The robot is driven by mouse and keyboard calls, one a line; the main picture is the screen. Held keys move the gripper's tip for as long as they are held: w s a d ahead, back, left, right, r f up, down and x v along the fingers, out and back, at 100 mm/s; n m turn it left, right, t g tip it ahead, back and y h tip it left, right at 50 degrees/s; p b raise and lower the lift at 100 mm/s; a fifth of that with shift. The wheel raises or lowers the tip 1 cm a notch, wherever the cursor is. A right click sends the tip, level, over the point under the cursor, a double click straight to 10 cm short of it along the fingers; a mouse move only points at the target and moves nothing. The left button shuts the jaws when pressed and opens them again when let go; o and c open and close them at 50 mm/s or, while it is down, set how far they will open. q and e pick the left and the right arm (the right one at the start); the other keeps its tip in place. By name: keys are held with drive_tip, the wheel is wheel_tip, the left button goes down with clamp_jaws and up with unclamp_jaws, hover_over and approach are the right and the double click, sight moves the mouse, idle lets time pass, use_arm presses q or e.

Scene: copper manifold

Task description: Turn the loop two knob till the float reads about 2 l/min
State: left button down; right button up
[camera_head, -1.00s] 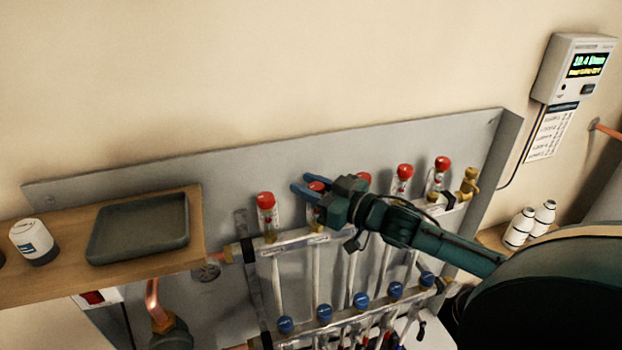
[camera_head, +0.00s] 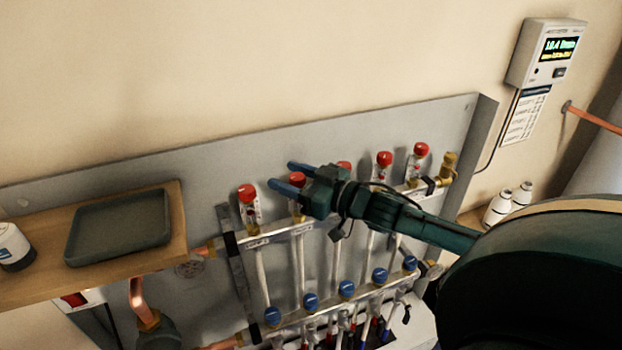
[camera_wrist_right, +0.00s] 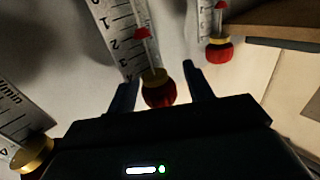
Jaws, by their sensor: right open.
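The loop two knob (camera_head: 298,179) is red and second from the left in the row on the upper manifold bar. In the right wrist view, a red knob with a gold collar (camera_wrist_right: 158,90) sits between my open fingers. My right gripper (camera_head: 281,175) reaches in from the right, one finger on each side of this knob; I cannot tell if they touch it. It also shows in the wrist view (camera_wrist_right: 158,76). Above the knob there, a red float (camera_wrist_right: 141,33) stands beside the numbered scale, around the 1 to 2 marks; the exact reading is unclear. My left gripper is out of view.
Other red knobs stand close by: one at left (camera_head: 249,194), others at right (camera_head: 384,158). Blue caps (camera_head: 347,289) line the lower bar. A wall meter (camera_head: 545,55) shows about 10.4. A grey tray (camera_head: 162,238) lies on the wooden shelf at left.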

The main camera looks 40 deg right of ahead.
drive_tip(key=v, duration=1.3)
idle(0.4)
drive_tip(key=s+a+f+m+g+h, duration=0.1)
drive_tip(key=s+a+f+m+h, duration=0.15)
drive_tip(key=f, duration=0.55)
drive_tip(key=s+a+f+m+g+h, duration=0.1)
drive_tip(key=s+a+f+g+h, duration=0.2)
drive_tip(key=f, duration=0.6)
drive_tip(key=s+a+f+n+g, duration=0.1)
drive_tip(key=a+f, duration=0.2)
drive_tip(key=a, duration=0.4)
drive_tip(key=s+a+f+y, duration=0.1)
drive_tip(key=s+a+f, duration=0.1)
drive_tip(key=a, duration=0.6)
drive_tip(key=shift+a+f+n+g+p, duration=0.2)
drive_tip(key=shift+f+n+g+p, duration=0.2)
drive_tip(key=shift+f, duration=0.2)
drive_tip(key=shift+s+y, duration=0.1)
drive_tip(key=shift+y, duration=0.15)
